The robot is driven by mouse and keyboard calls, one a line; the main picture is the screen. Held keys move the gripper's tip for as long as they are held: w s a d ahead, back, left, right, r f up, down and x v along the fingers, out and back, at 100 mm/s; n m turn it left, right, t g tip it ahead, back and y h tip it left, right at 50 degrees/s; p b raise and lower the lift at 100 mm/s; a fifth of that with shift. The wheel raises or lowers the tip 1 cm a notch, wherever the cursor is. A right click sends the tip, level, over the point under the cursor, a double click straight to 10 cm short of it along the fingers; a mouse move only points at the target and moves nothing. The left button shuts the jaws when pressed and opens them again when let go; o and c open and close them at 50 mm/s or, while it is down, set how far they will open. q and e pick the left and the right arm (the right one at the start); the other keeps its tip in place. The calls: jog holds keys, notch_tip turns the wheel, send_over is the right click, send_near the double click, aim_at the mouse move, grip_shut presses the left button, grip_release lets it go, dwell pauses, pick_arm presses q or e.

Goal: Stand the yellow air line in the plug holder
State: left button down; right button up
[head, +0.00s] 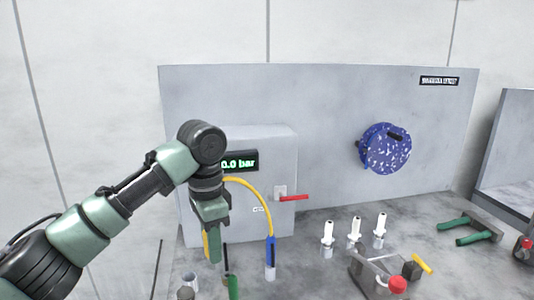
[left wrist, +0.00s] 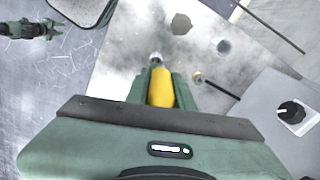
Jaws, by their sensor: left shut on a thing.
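My left gripper (head: 210,233) is shut on the yellow air line's plug end and points down at the left of the bench. In the left wrist view the yellow air line (left wrist: 161,87) sits between the fingers, with a pale metal tip beyond them. A grey cup (head: 189,281), which may be the plug holder, stands on the bench below and left of the gripper. A round socket-like thing (left wrist: 223,46) shows ahead in the left wrist view. A small green and dark arm end (left wrist: 38,28), perhaps my right gripper, shows there too; its jaws are unclear.
A green piece (head: 233,287) is close below. A grey box (head: 270,155) rises behind.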

pick_arm(q)
jog(key=shift+s+a+f, duration=0.15)
jog(key=shift+s, duration=0.45)
jog(key=shift+s+a+f+n, duration=0.2)
jog(key=shift+s+n, duration=0.05)
jog(key=shift+n, duration=0.15)
jog(key=s+a+f+n, duration=0.3)
jog(key=s+f+n, duration=0.2)
jog(key=s, duration=0.4)
jog(key=s+a+f+n, duration=0.3)
jog(key=s+f+n, duration=0.3)
jog(key=s, duration=0.3)
jog(key=shift+s+a+f, duration=0.2)
jog(key=shift+a+f, duration=0.15)
jog(key=shift+f, duration=0.4)
jog(key=shift+w+r, duration=0.1)
